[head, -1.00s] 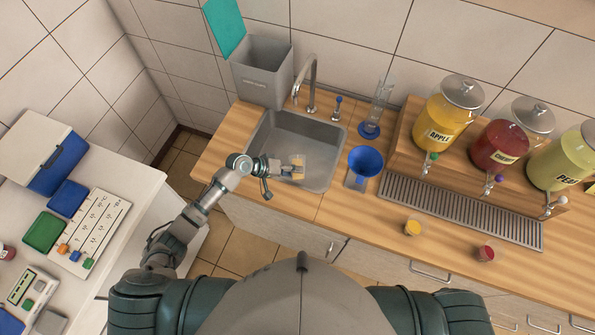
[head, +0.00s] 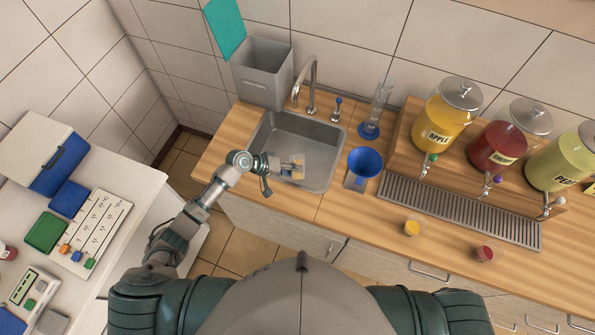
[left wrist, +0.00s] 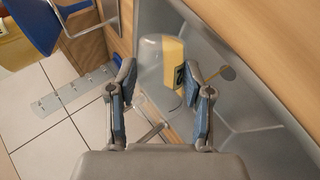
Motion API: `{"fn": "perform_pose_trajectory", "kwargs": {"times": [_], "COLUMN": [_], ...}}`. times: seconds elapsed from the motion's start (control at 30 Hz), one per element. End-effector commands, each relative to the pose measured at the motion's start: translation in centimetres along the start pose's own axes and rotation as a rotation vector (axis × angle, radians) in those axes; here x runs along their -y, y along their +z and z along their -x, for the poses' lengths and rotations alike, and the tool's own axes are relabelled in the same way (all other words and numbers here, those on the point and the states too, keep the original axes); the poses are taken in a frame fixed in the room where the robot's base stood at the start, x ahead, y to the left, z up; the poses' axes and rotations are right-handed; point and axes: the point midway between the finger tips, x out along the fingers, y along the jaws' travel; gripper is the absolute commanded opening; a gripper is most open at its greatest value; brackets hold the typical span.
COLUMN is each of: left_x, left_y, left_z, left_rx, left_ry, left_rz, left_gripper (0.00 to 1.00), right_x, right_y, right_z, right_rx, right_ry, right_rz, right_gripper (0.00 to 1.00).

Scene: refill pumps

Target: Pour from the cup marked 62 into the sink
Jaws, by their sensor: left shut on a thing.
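My left gripper (head: 284,166) is shut on a small clear cup (head: 298,168) above the sink basin (head: 324,157). I cannot tell whether any liquid is leaving the cup. My right gripper is out of view.
A tap (head: 312,85) stands behind the basin, a grey bin (head: 262,75) at its back left. A blue funnel (head: 365,162) stands right of it. Juice dispensers (head: 447,115) and two small cups, yellow (head: 412,228) and red (head: 485,254), are farther right.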

Motion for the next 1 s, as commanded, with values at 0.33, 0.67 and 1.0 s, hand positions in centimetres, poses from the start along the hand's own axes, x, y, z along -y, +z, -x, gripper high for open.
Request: {"fn": "perform_pose_trajectory", "kwargs": {"times": [0.33,0.67,1.0], "left_x": [-0.20,-0.31,-0.54], "left_y": [-0.26,-0.37,-0.68], "left_z": [0.16,0.26,0.42], "left_rx": [0.021,0.046,0.063], "left_ry": [0.000,0.001,0.002], "left_rz": [0.026,0.054,0.076], "left_gripper": [0.09,0.08,0.08], "right_x": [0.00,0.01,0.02], "right_y": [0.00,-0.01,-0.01], "right_z": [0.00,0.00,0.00], "right_rx": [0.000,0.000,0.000], "right_ry": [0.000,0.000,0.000], "right_rz": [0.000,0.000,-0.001], "right_gripper": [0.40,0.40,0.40]}}
